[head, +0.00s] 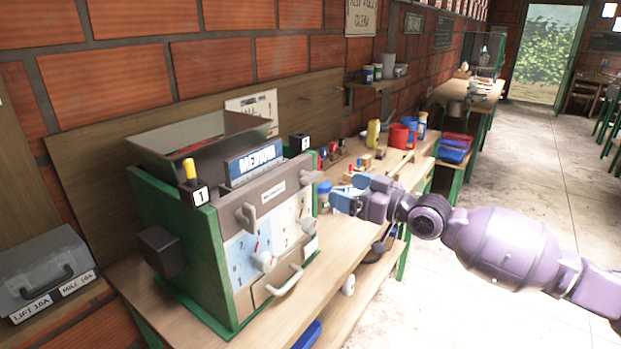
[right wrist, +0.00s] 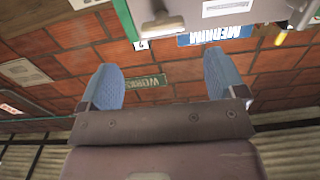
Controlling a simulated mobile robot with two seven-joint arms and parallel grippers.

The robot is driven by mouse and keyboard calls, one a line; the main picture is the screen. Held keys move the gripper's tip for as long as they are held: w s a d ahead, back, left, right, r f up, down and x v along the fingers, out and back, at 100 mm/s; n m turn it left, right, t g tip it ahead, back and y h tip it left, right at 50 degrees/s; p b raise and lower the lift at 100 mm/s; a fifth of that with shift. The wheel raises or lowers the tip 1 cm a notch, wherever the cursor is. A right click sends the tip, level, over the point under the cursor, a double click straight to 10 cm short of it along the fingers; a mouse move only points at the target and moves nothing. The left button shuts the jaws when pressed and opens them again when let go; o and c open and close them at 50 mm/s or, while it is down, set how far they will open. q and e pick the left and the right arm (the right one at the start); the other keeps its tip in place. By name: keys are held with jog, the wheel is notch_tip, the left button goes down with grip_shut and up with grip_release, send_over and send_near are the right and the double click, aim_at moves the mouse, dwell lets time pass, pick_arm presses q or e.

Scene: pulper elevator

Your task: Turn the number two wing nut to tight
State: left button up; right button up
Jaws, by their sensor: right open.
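The green and grey machine (head: 215,282) stands on the wooden bench. A pale wing-shaped piece (head: 310,177) sticks out at its upper right, near the black block with the "2" label (head: 305,142); I take it as the number two wing nut. It also shows at the top of the right wrist view (right wrist: 163,22), near the "2" plate. A similar piece (head: 246,215) sits at the front left. My right gripper (head: 342,199) is open and empty, to the right of the number two nut and apart from it. Its blue fingers (right wrist: 162,78) frame only distant wall. My left gripper is not in view.
Two dials with pale knobs (head: 263,261) and a pale bar handle (head: 285,281) are on the machine's front. Open floor (head: 490,190) lies to the right.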

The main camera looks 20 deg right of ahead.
aim_at(316, 179)
jog(key=x, duration=0.9)
jog(key=shift+w+a+p, duration=0.2)
jog(key=shift+a+p, duration=0.1)
jog(key=shift+p, duration=0.1)
jog(key=c, duration=0.9)
